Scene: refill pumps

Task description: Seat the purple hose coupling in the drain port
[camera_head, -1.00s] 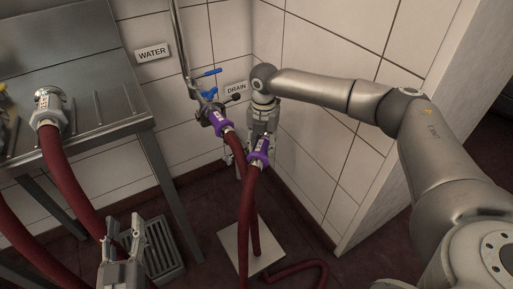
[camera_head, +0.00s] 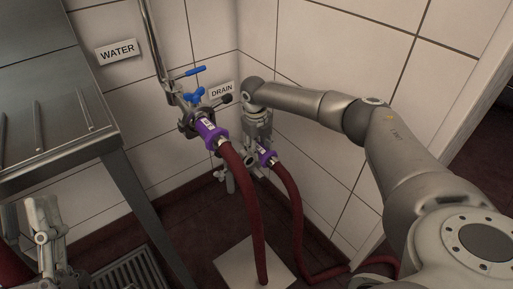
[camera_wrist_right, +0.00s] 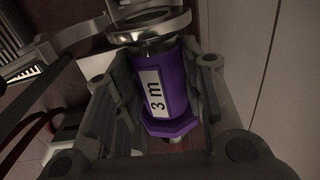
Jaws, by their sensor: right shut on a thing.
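A purple coupling (camera_head: 267,157) on a dark red hose is in my right gripper (camera_head: 250,165), low in the corner below the DRAIN sign (camera_head: 222,89). In the right wrist view, my right gripper (camera_wrist_right: 165,110) is shut around the purple coupling (camera_wrist_right: 172,85), labelled "3 m", with a metal ring at its top. The drain port is not clearly visible; my right wrist and gripper cover that area, so I cannot tell whether the coupling touches it. My left gripper (camera_head: 38,232) is at the lower left, empty, its fingers apart.
Another purple coupling (camera_head: 211,131) with a red hose (camera_head: 247,190) sits at the pipe fitting with blue handles (camera_head: 196,72), just left of my right gripper. A steel table (camera_head: 60,145) stands at left. A floor grate (camera_head: 130,272) and pale plate (camera_head: 238,262) lie below.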

